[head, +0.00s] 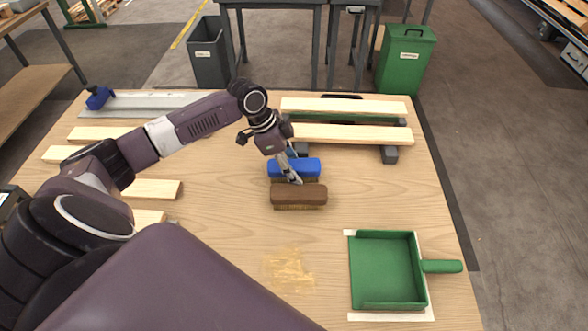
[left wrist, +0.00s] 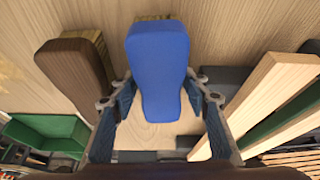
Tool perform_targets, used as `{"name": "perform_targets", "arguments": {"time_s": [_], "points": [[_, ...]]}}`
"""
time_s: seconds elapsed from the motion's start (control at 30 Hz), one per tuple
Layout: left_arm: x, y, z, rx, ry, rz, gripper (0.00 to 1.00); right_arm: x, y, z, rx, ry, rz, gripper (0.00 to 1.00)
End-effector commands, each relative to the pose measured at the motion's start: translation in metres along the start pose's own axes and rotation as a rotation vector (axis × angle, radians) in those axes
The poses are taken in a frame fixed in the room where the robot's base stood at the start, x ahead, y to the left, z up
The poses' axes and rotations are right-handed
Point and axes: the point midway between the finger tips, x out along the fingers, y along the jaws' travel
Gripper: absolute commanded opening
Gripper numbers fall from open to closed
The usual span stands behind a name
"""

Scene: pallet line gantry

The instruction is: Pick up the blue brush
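The blue brush (head: 308,167) lies on the wooden table just behind the brown brush (head: 299,194), bristles down. My left gripper (head: 291,176) reaches down at it from above, and one finger covers part of its blue top. In the left wrist view the blue brush (left wrist: 158,60) lies between the two spread fingers of my left gripper (left wrist: 160,92). There seems to be a gap on each side of its narrow part. The brown brush (left wrist: 75,72) is close outside the left finger. My right gripper is not in view.
Pale planks (head: 352,134) rest on dark supports behind the brushes. A green dustpan (head: 385,270) lies at the front right. Shavings (head: 289,268) lie in front of the brown brush. The table between brushes and right edge is clear.

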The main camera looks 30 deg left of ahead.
Motion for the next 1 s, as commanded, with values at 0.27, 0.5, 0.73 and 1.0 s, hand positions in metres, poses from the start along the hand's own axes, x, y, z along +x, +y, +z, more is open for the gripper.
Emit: {"name": "perform_targets", "arguments": {"time_s": [0.27, 0.5, 0.73, 1.0], "points": [[0.000, 0.000, 0.000, 0.000, 0.000, 0.000, 0.10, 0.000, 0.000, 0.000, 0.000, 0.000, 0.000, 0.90], [-0.001, 0.000, -0.001, 0.001, 0.001, -0.001, 0.07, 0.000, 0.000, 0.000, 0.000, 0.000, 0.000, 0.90], [-0.012, -0.001, -0.006, 0.003, 0.003, -0.003, 0.07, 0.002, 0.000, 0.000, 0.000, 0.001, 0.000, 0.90], [-0.064, -0.002, -0.028, 0.005, 0.006, -0.007, 0.07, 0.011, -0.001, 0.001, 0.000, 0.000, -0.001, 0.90]]}}
